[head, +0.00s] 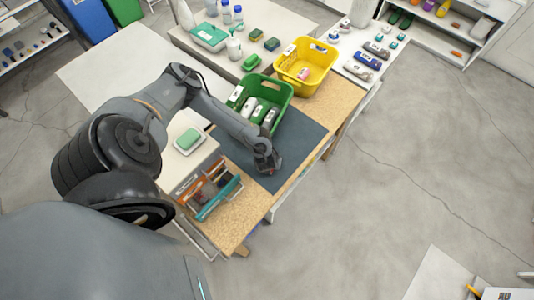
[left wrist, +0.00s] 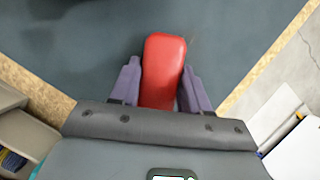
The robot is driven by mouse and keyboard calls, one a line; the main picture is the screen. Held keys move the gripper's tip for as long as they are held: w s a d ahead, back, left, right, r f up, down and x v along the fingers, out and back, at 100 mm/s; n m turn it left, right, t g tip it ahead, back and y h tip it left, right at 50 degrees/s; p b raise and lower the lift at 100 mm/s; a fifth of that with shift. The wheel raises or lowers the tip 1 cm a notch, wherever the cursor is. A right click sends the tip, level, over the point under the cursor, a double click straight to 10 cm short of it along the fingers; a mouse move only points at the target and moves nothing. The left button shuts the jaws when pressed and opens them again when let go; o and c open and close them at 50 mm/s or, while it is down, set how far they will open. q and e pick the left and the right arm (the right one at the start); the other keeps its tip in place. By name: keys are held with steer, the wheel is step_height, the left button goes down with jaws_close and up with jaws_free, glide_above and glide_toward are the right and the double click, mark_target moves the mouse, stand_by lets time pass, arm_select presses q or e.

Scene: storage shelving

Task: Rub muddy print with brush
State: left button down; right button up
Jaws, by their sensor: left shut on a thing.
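My left gripper (head: 266,165) is over the near part of a dark blue-grey mat (head: 298,140) on the workbench. In the left wrist view my left gripper (left wrist: 160,72) is shut on a red, rounded block-like thing, which looks like the brush (left wrist: 163,60). Its underside and any bristles are hidden. In the head view the brush is too small or hidden to make out. I cannot make out a muddy print on the mat in either view. My right gripper is not in view.
A green basket (head: 283,91) with several items stands at the mat's far edge, with a yellow basket (head: 320,60) behind it. An orange-and-teal holder (head: 222,198) stands at the near left, beside a box with a green sponge (head: 189,138). The mat's right side is clear.

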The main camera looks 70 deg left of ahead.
mark_target(280, 151)
arm_select(q)
steer(key=shift+w, duration=0.15)
steer(key=shift+w+a+f+b, duration=0.1)
steer(key=shift+w+a+b, duration=0.25)
steer(key=shift+w, duration=0.4)
steer(key=shift+w+a+b, duration=0.15)
steer(key=shift+w+a, duration=0.3)
steer(key=shift+w, duration=0.3)
steer(key=shift+w+a+f+b, duration=0.15)
steer(key=shift+w+a+b, duration=0.15)
steer(key=shift+w+a, duration=0.1)
steer(key=shift+w+a+b, duration=0.25)
steer(key=shift+w+a, duration=0.05)
steer(key=shift+w, duration=0.25)
steer(key=shift+w+a+b, duration=0.2)
steer(key=shift+w+a, duration=0.05)
steer(key=shift+w, duration=0.3)
